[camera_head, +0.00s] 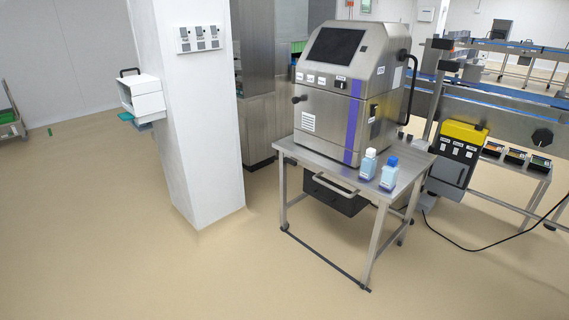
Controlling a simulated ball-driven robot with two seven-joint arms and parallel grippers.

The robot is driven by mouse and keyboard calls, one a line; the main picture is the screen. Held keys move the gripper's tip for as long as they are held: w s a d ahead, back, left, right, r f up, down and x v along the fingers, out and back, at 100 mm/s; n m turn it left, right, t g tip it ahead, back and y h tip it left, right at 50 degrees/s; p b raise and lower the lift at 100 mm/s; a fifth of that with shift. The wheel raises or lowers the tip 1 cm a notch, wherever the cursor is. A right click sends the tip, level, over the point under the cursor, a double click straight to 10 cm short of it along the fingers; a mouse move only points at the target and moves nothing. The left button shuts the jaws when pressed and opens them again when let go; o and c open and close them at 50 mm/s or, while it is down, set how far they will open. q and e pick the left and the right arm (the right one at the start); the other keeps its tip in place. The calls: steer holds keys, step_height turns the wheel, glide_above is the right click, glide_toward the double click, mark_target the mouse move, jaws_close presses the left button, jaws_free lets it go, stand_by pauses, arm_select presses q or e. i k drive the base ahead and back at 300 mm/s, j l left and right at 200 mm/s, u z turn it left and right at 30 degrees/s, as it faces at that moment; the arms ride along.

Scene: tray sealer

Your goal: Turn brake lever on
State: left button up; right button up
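No part that I can surely call the brake lever shows in the head view. A steel machine (336,120) with a dark screen and a purple stripe stands on a steel table (315,160). A small dark knob (298,99) sticks out at its front left, and a dark latch (374,118) sits on its right side. A grey control box with a yellow top (464,132) is on the conveyor at the right. A black star-shaped knob (542,137) is on the conveyor's side. The table's feet are too small to tell any brake on them. Neither gripper is in view.
Two small bottles, one with a pale cap (368,164) and one with a blue cap (389,174), stand on the table's front right. A white pillar (190,120) stands left of the table. A black cable (480,248) lies on the floor. The foreground floor (180,280) is clear.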

mark_target(292, 161)
steer(key=i+l+z, duration=0.15)
steer(key=i, duration=1.35)
